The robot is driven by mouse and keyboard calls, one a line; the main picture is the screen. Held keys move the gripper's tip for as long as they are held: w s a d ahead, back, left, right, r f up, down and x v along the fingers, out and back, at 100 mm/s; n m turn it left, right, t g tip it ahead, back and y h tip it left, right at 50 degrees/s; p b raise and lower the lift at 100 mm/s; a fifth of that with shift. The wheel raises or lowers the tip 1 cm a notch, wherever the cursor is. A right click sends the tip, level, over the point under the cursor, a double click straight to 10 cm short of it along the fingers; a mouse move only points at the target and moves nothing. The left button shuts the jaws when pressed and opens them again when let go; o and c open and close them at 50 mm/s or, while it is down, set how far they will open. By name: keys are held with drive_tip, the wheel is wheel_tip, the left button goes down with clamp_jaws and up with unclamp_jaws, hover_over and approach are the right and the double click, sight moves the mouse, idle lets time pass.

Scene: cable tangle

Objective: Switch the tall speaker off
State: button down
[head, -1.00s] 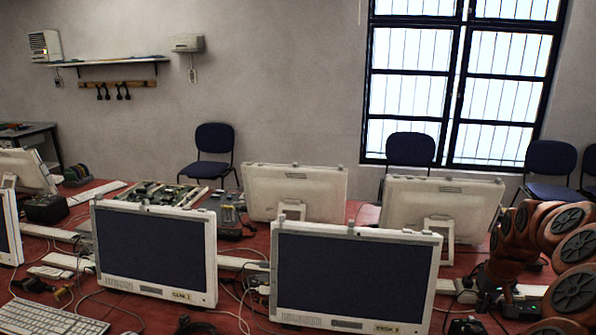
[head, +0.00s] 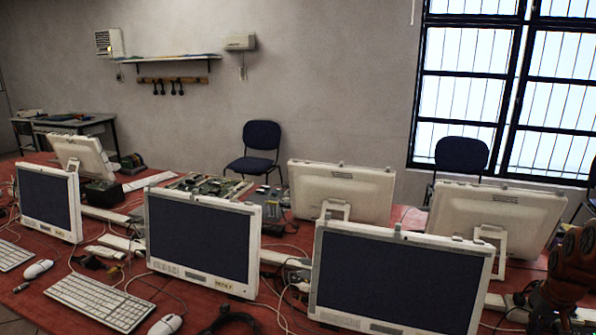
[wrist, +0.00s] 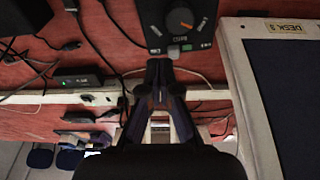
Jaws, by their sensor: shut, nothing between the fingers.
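My gripper (wrist: 160,68) shows in the wrist view with its fingers together and empty. Its tips are close to the edge of a black box (wrist: 158,28) with a dark dial and an orange pointer (wrist: 181,18). A small grey knob or switch (wrist: 174,51) sits on that edge, just beyond the tips; I cannot tell if they touch. I cannot tell from this close view whether the box is the tall speaker. No tall speaker is recognisable in the head view, where only part of my arm shows at the right edge.
Several monitors, one at front right (head: 398,278), crowd the red table (head: 50,300), with loose cables between them. A keyboard (head: 100,300) lies at front left. In the wrist view a black adapter (wrist: 78,82) and a monitor labelled DESK (wrist: 285,90) flank the gripper.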

drive_tip(key=shift+f+b, duration=0.6)
drive_tip(key=shift+f, duration=0.05)
idle(1.0)
drive_tip(key=shift+r, duration=0.1)
idle(0.3)
drive_tip(key=shift+w+a+b, duration=0.25)
drive_tip(key=shift+a+b, duration=0.35)
drive_tip(key=shift+a, duration=0.45)
drive_tip(key=shift+w+a+b, duration=0.2)
drive_tip(key=shift+a+b, duration=0.4)
drive_tip(key=shift+a, duration=0.4)
idle(0.6)
drive_tip(key=shift+r, duration=0.15)
idle(0.3)
drive_tip(key=shift+d+r+p, duration=0.15)
drive_tip(key=shift+r+p, duration=0.15)
drive_tip(key=shift+r, duration=1.1)
drive_tip(key=shift+d+r+p, duration=0.1)
drive_tip(key=shift+r+p, duration=0.15)
drive_tip(key=shift+r, duration=1.25)
